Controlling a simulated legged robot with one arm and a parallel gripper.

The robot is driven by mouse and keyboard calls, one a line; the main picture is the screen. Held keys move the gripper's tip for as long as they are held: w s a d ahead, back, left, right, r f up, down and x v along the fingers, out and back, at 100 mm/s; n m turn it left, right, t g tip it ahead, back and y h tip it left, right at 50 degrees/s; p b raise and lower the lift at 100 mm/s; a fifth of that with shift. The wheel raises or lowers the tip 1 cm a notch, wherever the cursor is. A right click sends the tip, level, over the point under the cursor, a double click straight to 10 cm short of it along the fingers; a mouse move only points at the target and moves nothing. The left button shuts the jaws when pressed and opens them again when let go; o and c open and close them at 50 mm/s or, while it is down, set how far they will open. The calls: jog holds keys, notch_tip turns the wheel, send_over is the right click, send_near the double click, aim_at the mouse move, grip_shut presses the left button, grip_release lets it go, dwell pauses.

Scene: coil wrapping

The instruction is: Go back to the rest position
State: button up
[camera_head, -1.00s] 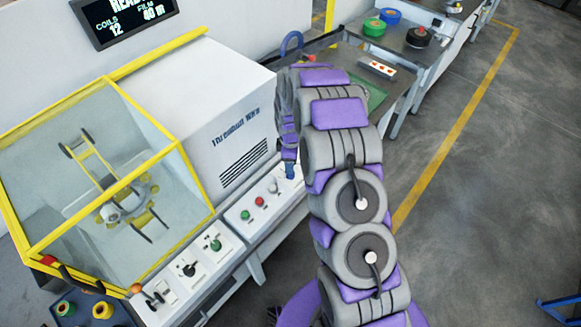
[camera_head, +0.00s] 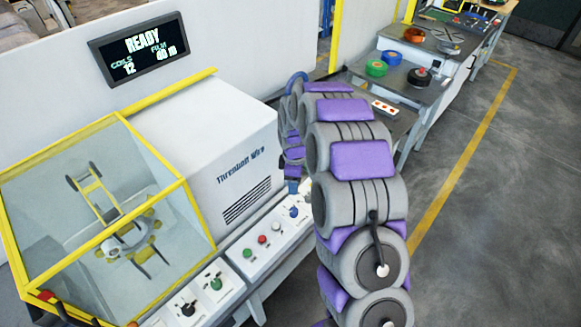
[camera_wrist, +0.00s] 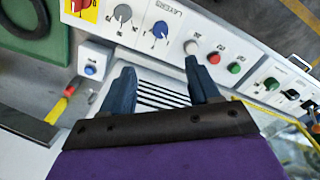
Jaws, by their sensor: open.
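My gripper (camera_head: 292,184) is at the end of my purple and grey arm, which arches up and over. It points down above the control panel (camera_head: 275,226) of the wrapping machine. In the wrist view my gripper (camera_wrist: 160,82) has its two dark blue fingers wide apart, with nothing between them. Beyond the fingers lie a grey knob (camera_wrist: 122,13), a blue knob (camera_wrist: 160,31), a white button (camera_wrist: 191,47), a red button (camera_wrist: 213,58) and a green button (camera_wrist: 234,67). The blue knob also shows in the head view (camera_head: 293,211), just below the fingertips.
The white machine (camera_head: 215,150) with its yellow-framed guard (camera_head: 150,150) stands at left. Behind my arm, a bench (camera_head: 425,95) holds green, blue and black rolls. Open floor (camera_head: 480,220) lies at right.

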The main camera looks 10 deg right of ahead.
jog(key=s+r+m+b, duration=0.2)
jog(key=s+r+m, duration=0.1)
jog(key=s+r, duration=0.4)
jog(key=s+r+m+b, duration=0.1)
jog(key=s+r+m, duration=0.3)
jog(key=s, duration=0.5)
jog(key=s+r+m+g+b, duration=0.2)
jog(key=s+m, duration=0.5)
jog(key=s, duration=1.9)
jog(key=shift+r+b, duration=0.3)
jog(key=shift+b, duration=0.6)
jog(key=shift+o, duration=0.5)
